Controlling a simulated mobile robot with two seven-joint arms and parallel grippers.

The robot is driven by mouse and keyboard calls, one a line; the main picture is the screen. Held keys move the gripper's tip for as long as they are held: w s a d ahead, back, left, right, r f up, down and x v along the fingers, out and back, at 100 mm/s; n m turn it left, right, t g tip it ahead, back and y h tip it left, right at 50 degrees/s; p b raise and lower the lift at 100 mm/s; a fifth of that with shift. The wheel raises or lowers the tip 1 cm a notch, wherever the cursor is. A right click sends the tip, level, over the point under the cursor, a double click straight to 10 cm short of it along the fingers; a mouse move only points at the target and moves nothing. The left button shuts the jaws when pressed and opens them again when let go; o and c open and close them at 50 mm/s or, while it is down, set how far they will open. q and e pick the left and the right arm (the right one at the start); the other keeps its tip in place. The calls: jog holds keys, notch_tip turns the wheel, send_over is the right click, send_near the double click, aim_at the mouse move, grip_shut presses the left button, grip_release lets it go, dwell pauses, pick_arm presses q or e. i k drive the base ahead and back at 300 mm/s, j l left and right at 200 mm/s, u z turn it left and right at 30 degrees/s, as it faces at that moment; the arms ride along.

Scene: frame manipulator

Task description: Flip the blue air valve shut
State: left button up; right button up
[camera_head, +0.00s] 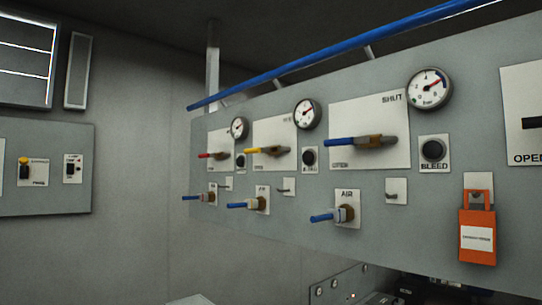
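A large lever valve with a blue handle (341,142) sits on a white plate (385,115) on the grey panel. Its handle lies level and points left from a brown and grey body (375,142). The plate reads SHUT at top right and what looks like OPEN at lower left, near the handle's end. Below it, a plate marked AIR (347,194) carries a small valve with a blue handle (322,218) pointing left and outward. Neither of my grippers shows in the head view.
Red-handled (208,156) and yellow-handled (262,151) valves sit farther left, with small blue-handled valves below. A round gauge (429,88), a BLEED knob (433,150) and an orange padlock-like tag (478,235) are nearby. A blue rail (330,59) runs above the panel.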

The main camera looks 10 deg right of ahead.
aim_at(351, 141)
jog(key=i+j+z, duration=0.15)
jog(key=i+z, duration=0.15)
jog(key=i+j+z, duration=0.25)
jog(key=i, duration=0.25)
